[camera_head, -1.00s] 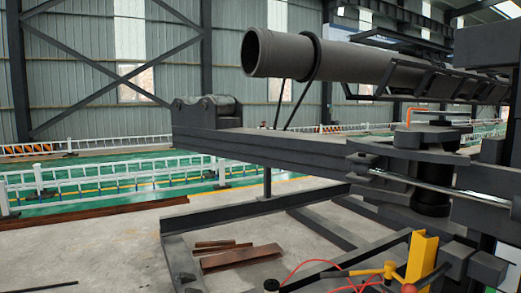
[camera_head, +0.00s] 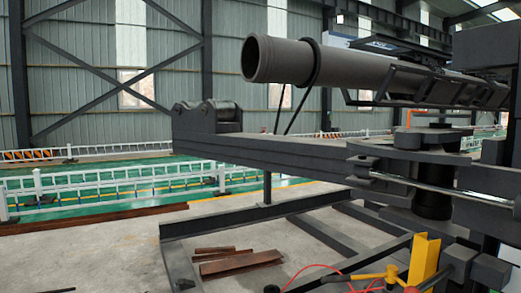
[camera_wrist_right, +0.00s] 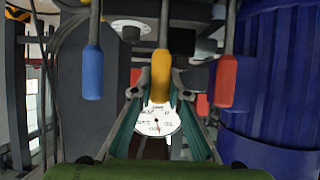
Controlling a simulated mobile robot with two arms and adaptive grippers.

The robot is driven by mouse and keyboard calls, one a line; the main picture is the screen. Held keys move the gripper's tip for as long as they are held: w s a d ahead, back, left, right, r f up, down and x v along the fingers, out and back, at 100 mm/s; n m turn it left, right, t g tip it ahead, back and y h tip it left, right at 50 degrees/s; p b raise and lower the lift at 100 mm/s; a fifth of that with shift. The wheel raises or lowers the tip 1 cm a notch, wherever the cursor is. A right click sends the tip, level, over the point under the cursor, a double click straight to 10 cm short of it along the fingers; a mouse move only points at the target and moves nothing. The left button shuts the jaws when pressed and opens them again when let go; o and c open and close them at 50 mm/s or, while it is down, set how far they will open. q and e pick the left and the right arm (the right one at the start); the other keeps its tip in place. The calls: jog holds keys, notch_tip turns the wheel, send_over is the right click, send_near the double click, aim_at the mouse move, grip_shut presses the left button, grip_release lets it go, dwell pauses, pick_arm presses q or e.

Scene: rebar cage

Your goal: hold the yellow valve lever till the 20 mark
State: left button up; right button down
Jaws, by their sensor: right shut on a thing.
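In the right wrist view, the yellow valve lever (camera_wrist_right: 160,78) hangs down in the middle. My right gripper (camera_wrist_right: 160,88) has its teal fingers on both sides of the lever's lower part and is shut on it. A round white gauge (camera_wrist_right: 155,120) shows behind and below the lever, between the fingers. It has a dark needle, but its marks are too small to read, and the lever hides part of its top. My left gripper is in neither current view.
In the right wrist view, a blue lever (camera_wrist_right: 92,72) hangs left of the yellow one and a red lever (camera_wrist_right: 226,82) right of it. A large blue ribbed body (camera_wrist_right: 275,75) fills the right. The head view shows a long pipe (camera_head: 285,60) and a yellow bracket (camera_head: 424,262).

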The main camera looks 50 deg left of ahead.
jog(key=shift+w+d+r+p, duration=0.1)
jog(key=shift+w+r+p, duration=0.15)
jog(key=shift+p, duration=0.35)
jog(key=shift+w+f, duration=0.1)
jog(key=shift+w, duration=0.05)
jog(key=shift+w+f+g, duration=0.1)
jog(key=shift+f+g, duration=0.1)
jog(key=shift+g, duration=0.2)
jog(key=shift+p, duration=0.3)
